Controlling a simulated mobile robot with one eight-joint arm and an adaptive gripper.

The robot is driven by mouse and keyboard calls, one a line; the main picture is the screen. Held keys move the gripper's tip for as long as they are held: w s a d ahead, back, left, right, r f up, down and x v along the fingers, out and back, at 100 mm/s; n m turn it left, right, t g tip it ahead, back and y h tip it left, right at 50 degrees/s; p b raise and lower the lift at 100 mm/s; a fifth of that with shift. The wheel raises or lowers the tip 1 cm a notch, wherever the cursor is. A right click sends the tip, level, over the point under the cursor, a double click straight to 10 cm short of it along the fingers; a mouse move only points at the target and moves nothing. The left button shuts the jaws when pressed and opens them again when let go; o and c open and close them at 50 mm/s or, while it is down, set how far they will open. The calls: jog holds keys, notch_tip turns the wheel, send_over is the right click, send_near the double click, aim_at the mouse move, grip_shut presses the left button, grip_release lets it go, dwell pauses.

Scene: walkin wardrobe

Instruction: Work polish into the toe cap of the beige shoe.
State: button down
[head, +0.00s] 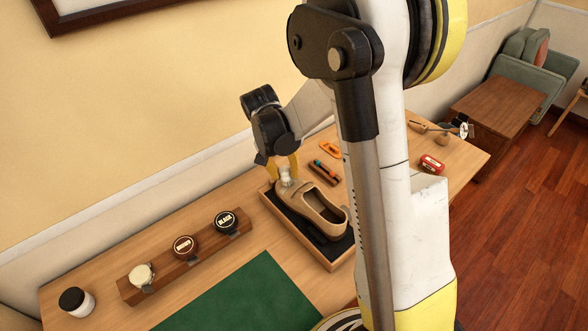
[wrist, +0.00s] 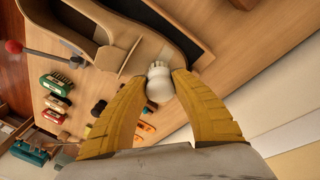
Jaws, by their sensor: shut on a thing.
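The beige shoe (head: 315,203) lies in a shallow wooden tray with a dark lining (head: 333,264), its toe toward the wall. My gripper (head: 284,172) is over the toe end, its yellow fingers pointing down. It is shut on a small white knob-like applicator (head: 285,181). In the wrist view the applicator (wrist: 158,82) sits between both fingertips (wrist: 158,86), right at the toe of the shoe (wrist: 125,50). Its working end is hidden, so I cannot tell whether it touches the leather.
A wooden rack (head: 163,274) holds a cream tin (head: 141,275), a brown-labelled tin (head: 186,247) and a black-labelled tin (head: 226,221). A black-lidded jar (head: 76,302) stands far left. A green mat (head: 243,300) lies in front. A red tin (head: 431,164) is at right.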

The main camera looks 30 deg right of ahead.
aim_at(300, 181)
jog(key=shift+s+a+f, duration=0.1)
jog(key=shift+a+f, duration=0.2)
jog(key=shift+s+f, duration=0.1)
jog(key=shift+d, duration=0.1)
jog(key=shift+w+d+b, duration=0.15)
jog(key=shift+d+b, duration=0.1)
jog(key=shift+d, duration=0.7)
jog(key=shift+w+d+b, duration=0.15)
jog(key=shift+d+b, duration=0.05)
jog(key=shift+d, duration=0.75)
jog(key=shift+s+d, duration=0.1)
jog(key=shift+s, duration=0.8)
jog(key=shift+s+a+r, duration=0.15)
jog(key=shift+s+a, duration=0.05)
jog(key=shift+a, duration=0.8)
jog(key=shift+s+a+r, duration=0.1)
jog(key=shift+s+a, duration=0.05)
jog(key=shift+a, duration=0.85)
jog(key=shift+w+d+b, duration=0.2)
jog(key=shift+d, duration=0.85)
jog(key=shift+w+d+b, duration=0.15)
jog(key=shift+w+d, duration=0.05)
jog(key=shift+d, duration=0.8)
